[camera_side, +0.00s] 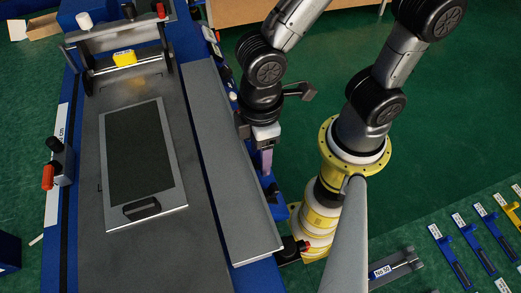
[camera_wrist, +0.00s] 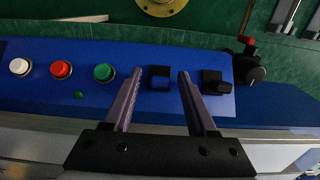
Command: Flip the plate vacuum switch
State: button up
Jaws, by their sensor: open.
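My gripper (camera_wrist: 160,74) is open and empty, its two purple-grey fingers reaching over a blue control panel (camera_wrist: 205,52). A black square switch (camera_wrist: 159,78) shows between the fingertips in the picture; contact cannot be told. A second black switch (camera_wrist: 215,82) sits just right of the right finger. No label is readable, so which one is the plate vacuum switch cannot be told. In the side view my gripper (camera_side: 265,162) points down beside the right edge of the press bench, and the switches are hidden there.
White (camera_wrist: 20,67), red (camera_wrist: 61,69) and green (camera_wrist: 104,72) buttons line the panel's left. A black knob (camera_wrist: 256,74) with a red tip stands at its right end. A grey plate with a dark panel (camera_side: 142,155) lies on the bench. A long grey bar (camera_side: 228,160) runs beside my gripper.

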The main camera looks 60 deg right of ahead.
grip_shut()
dwell(0.4)
jog(key=shift+s+d+f+t+y, duration=0.1)
jog(key=shift+s+d+t+y, duration=0.1)
jog(key=shift+t+y, duration=0.35)
jog(key=shift+s+d+t+y, duration=0.15)
jog(key=shift+t+y, duration=0.4)
jog(key=shift+s+d+f+t+y, duration=0.1)
jog(key=shift+s+f+t+y, duration=0.05)
jog(key=shift+t+y, duration=0.45)
jog(key=shift+s+d+f+t+y, duration=0.1)
jog(key=shift+f+t+y, duration=0.05)
jog(key=shift+t+y, duration=0.45)
jog(key=shift+d+f+t+y, duration=0.1)
jog(key=shift+f+t+y, duration=0.05)
jog(key=shift+t+y, duration=0.25)
grip_release()
jog(key=shift+s, duration=0.1)
